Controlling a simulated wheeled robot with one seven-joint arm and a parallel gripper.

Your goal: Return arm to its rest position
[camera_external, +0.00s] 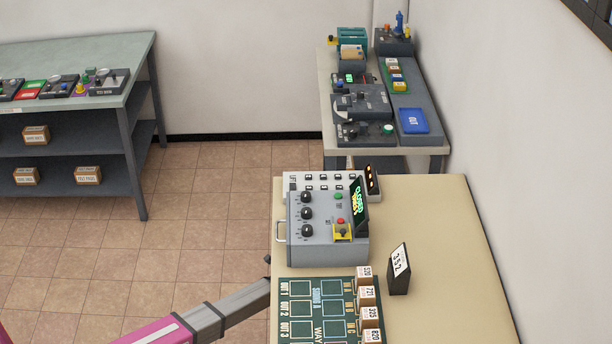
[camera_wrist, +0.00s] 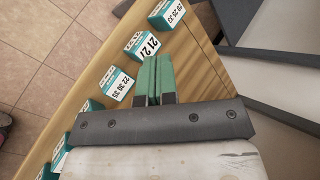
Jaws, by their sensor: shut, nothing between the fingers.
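My gripper (camera_wrist: 157,62) shows in the wrist view with its two green fingers together and nothing between them. It is over or beside a wooden surface (camera_wrist: 205,75) with a row of teal and white numbered boxes, among them a box marked 21 21 (camera_wrist: 143,45). I cannot tell whether the fingers touch anything. In the external view my pink and grey arm reaches in from the bottom left toward the near table's left edge. Its far end is hidden there, and the gripper cannot be made out.
The near beige table (camera_external: 430,220) bears a grey control box (camera_external: 325,243), a green board (camera_external: 300,335) with small boxes, and a dark block marked 352 (camera_external: 399,270). A workbench (camera_external: 130,60) stands at left, another table (camera_external: 438,145) behind. Tiled floor (camera_external: 210,200) between them is clear.

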